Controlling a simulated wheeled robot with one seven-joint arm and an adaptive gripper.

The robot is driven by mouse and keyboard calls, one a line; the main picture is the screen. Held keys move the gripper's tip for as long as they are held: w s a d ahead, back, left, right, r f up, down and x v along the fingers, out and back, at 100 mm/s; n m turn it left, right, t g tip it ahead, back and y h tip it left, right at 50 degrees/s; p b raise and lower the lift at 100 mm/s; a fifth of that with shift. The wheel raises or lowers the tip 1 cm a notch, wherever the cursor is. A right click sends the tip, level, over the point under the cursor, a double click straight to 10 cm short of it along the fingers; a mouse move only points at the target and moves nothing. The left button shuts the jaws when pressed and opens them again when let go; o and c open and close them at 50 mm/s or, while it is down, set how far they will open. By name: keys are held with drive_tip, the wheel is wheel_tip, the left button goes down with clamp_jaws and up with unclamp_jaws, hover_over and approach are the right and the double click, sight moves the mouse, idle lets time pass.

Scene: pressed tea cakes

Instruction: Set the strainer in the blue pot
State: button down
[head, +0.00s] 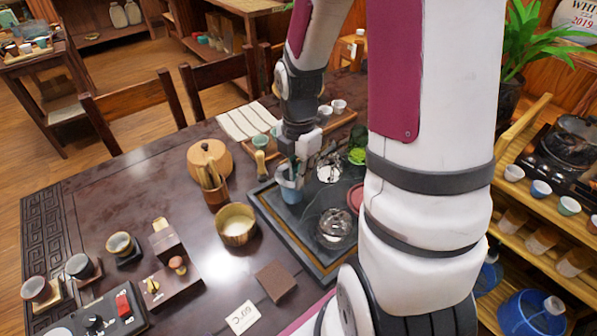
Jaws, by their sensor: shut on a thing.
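My gripper (304,152) points down over the tea tray (262,202), just above and behind the light blue pot (290,186). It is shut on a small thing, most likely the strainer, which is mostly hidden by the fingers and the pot. The blue pot stands upright at the left part of the tray. I cannot tell whether the held thing touches its rim.
A glass pot (335,230) stands in front on the tray, and a green vessel (357,156) behind.

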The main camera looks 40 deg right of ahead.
drive_tip(key=c, duration=1)
unclamp_jaws()
drive_tip(key=shift+r+p, duration=3.25)
drive_tip(key=shift+r, duration=0.3)
drive_tip(key=s+a+r+m+t, duration=0.1)
drive_tip(key=s+a+r+m, duration=0.15)
drive_tip(key=r, duration=0.25)
drive_tip(key=s+a+r+m+t+h, duration=0.1)
drive_tip(key=a+r+m, duration=0.1)
drive_tip(key=r+m, duration=0.25)
drive_tip(key=s+a+r+m, duration=0.2)
drive_tip(key=a+r+m, duration=0.1)
drive_tip(key=r, duration=0.3)
drive_tip(key=s+a+r+m+t, duration=0.1)
drive_tip(key=s+r+m, duration=0.1)
drive_tip(key=s+m, duration=0.1)
drive_tip(key=s+a+r+m+t, duration=0.1)
drive_tip(key=s+a+r+m, duration=0.1)
drive_tip(key=s+m, duration=0.1)
drive_tip(key=s+a+r+m+t+y, duration=0.1)
drive_tip(key=s+a+r+m, duration=0.1)
drive_tip(key=s+m, duration=0.1)
drive_tip(key=shift+s+r+m, duration=0.15)
drive_tip(key=shift+s+m, duration=0.15)
drive_tip(key=shift+s, duration=0.6)
